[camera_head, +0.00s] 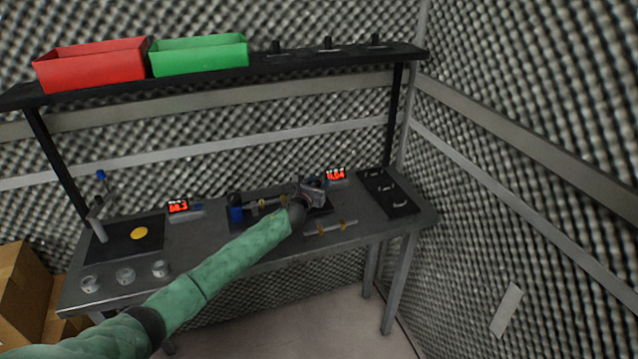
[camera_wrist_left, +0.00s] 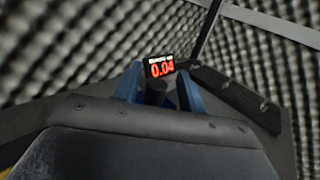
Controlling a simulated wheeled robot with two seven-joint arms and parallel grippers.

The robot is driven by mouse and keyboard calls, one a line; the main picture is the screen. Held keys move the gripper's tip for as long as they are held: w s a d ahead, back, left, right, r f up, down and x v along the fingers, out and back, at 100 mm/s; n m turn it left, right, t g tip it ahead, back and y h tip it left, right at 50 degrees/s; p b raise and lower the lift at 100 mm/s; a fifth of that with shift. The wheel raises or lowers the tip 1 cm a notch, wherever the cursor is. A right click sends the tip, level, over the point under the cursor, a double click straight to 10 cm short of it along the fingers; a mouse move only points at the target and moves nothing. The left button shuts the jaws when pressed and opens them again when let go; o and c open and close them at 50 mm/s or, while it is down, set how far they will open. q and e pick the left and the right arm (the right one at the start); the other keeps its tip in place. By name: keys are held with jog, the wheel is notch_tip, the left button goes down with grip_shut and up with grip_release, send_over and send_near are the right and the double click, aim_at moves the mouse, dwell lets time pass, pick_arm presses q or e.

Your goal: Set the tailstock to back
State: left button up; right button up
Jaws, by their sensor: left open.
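A dark lathe-like fixture (camera_head: 264,218) lies on the bench, with a blue block (camera_head: 236,214) at its left end and a bar along it. My left gripper (camera_head: 316,186) is over the fixture's right end, where the tailstock is mostly hidden behind it. In the left wrist view the gripper (camera_wrist_left: 158,94) is open, with blue fingers on either side of a small dark part (camera_wrist_left: 155,87). I cannot tell whether the fingers touch that part, or which position the tailstock is in. My right gripper is not in view.
A red display (camera_head: 336,174) stands behind the gripper, another (camera_head: 178,206) to the left. A black panel with handles (camera_head: 388,190) is at the bench's right end. A loose rod (camera_head: 330,228) lies in front. The shelf holds a red bin (camera_head: 92,66) and a green bin (camera_head: 200,55).

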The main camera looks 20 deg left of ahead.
aim_at(317, 185)
pick_arm(q)
jog(key=shift+s+a+f, duration=0.1)
jog(key=shift+s+a, duration=0.05)
jog(key=shift+s, duration=0.15)
jog(key=shift+s+a+f+b, duration=0.15)
jog(key=shift+s+b, duration=0.25)
jog(key=shift+s, duration=0.6)
jog(key=s, duration=0.2)
jog(key=s+b, duration=0.1)
jog(key=shift+s+a, duration=0.25)
jog(key=shift+a, duration=0.05)
jog(key=shift+s, duration=0.7)
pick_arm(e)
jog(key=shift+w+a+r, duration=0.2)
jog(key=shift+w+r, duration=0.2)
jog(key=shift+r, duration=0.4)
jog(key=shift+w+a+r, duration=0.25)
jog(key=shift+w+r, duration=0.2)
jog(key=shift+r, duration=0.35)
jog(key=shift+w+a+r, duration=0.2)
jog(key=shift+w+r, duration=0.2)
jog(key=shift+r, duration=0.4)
pick_arm(q)
jog(key=shift+r, duration=0.2)
